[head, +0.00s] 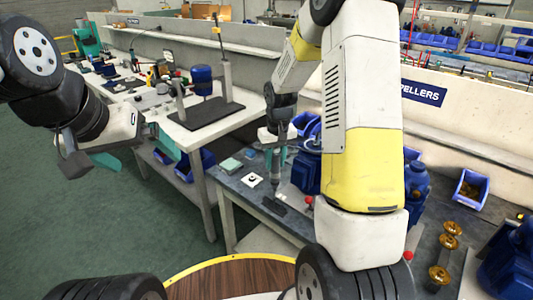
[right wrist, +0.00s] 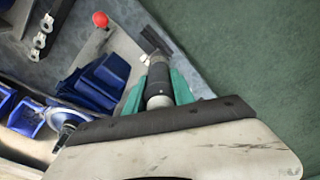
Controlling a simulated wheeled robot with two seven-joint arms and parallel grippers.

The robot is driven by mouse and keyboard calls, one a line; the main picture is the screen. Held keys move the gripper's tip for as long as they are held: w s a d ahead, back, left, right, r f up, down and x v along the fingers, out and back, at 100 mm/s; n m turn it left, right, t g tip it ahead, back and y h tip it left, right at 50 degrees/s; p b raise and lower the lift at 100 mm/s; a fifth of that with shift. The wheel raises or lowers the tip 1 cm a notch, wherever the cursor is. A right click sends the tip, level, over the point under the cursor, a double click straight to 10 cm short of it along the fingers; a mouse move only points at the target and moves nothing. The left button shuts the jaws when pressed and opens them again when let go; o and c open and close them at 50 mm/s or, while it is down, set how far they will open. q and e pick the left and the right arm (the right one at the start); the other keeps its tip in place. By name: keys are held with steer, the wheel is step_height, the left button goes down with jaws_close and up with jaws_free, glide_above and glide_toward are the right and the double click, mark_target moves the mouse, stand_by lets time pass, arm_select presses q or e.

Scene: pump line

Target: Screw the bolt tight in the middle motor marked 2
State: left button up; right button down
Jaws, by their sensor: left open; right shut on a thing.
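My right gripper (head: 276,160) is shut on a dark, cylindrical screwdriver-like tool (head: 275,172), which points down over the grey bench. In the right wrist view the teal fingers of my right gripper (right wrist: 158,92) close on both sides of the tool (right wrist: 158,80). A blue motor (head: 307,172) stands just right of the tool, partly hidden by my right arm. Another blue motor (head: 416,182) stands right of that arm, and a third (head: 510,265) is at the right edge. No number 2 and no bolt can be made out. My left gripper (head: 138,156) is open and empty, away from the bench.
Brass impellers (head: 445,250) stand at the bench's right. A blue bin (head: 470,189) lies behind them. A red knob (right wrist: 100,19) shows in the right wrist view. Green floor is free at left.

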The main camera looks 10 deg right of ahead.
mark_target(275, 150)
steer(key=shift+r, duration=2)
step_height(275, 150, up, 25)
steer(key=shift+r, duration=0.2)
stand_by(0.9)
